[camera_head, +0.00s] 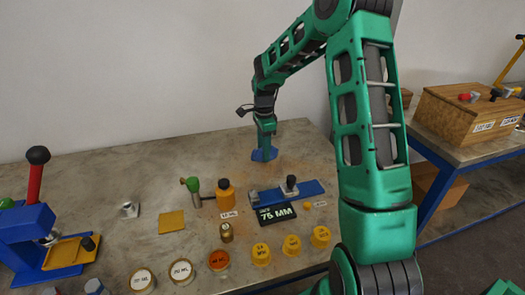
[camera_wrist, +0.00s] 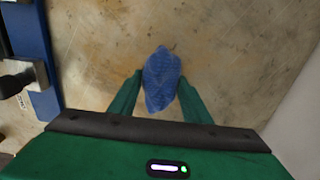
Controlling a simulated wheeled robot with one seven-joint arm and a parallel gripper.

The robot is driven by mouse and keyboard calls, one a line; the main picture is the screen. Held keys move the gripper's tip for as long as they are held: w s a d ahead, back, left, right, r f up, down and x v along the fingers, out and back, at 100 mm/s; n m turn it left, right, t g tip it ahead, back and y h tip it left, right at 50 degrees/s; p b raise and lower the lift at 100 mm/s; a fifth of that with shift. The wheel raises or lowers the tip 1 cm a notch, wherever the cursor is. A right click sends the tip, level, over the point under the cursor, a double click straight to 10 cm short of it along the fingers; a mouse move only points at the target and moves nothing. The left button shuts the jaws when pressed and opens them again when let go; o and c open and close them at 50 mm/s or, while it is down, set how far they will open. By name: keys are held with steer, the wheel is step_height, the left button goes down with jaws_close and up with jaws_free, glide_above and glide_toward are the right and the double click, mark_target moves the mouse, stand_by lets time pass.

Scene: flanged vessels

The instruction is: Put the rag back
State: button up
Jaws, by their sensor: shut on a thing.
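The blue rag (camera_wrist: 162,80) is pinched between the two green fingers of my gripper (camera_wrist: 160,95) in the wrist view. In the head view my gripper (camera_head: 265,143) points down at the back of the workbench, and the rag (camera_head: 264,155) shows at its tip. The rag is at or just above the bench top; I cannot tell whether it touches. A yellow square cloth or pad (camera_head: 171,222) lies flat on the bench, left of the bottles.
A blue fixture (camera_head: 310,190) with a "75 MM" sign (camera_head: 276,213) stands in front of my gripper. An orange bottle (camera_head: 225,193), several yellow caps (camera_head: 291,245) and a blue press (camera_head: 30,235) are on the bench. A wooden box (camera_head: 465,110) is at right. Bench around the rag is clear.

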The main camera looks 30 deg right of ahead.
steer(key=o, duration=1)
steer(key=shift+o, duration=0.2)
steer(key=shift+r, duration=0.1)
step_height(320, 180, up, 11)
steer(key=s+d+r+n+h, duration=0.15)
steer(key=s+r+n, duration=0.3)
steer(key=s, duration=0.65)
steer(key=s+f+n+y, duration=0.1)
steer(key=s+n, duration=0.8)
steer(key=s, duration=2)
steer(key=shift+s+a+f+y, duration=0.25)
steer(key=shift+s+f+y, duration=0.15)
steer(key=shift+f, duration=0.1)
